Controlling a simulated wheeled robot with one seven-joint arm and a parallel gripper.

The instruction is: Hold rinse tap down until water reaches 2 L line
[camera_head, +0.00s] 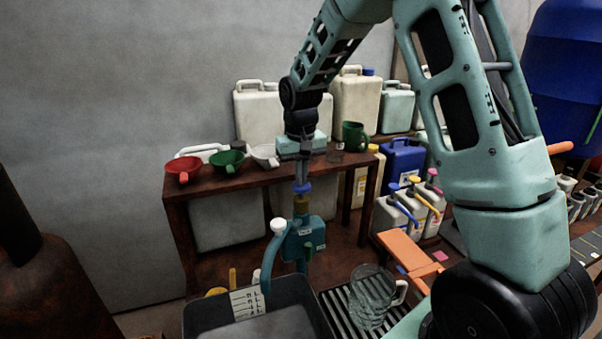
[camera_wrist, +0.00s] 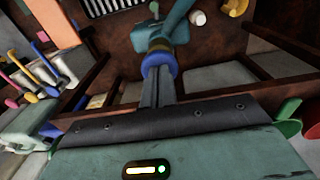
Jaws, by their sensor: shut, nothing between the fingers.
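The rinse tap appears as a teal post (camera_head: 304,240) with a brass collar and a blue button on top (camera_head: 302,188); the blue button also shows in the wrist view (camera_wrist: 159,63). My gripper (camera_head: 301,180) points down, its fingers shut and empty, with the tips at the blue button; they seem to touch it. In the wrist view the closed fingers (camera_wrist: 160,82) end at the button. A clear jug (camera_head: 371,297) with a handle stands on the slatted drain at the lower right of the tap. I cannot make out its water level or 2 L line.
A dark basin (camera_head: 198,318) with a white marked label (camera_head: 247,302) is at the front. Red (camera_head: 183,169) and green (camera_head: 228,161) funnels and a green mug (camera_head: 354,135) are on the shelf behind. Pump bottles (camera_head: 411,208) and an orange item (camera_head: 408,250) lie to the right.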

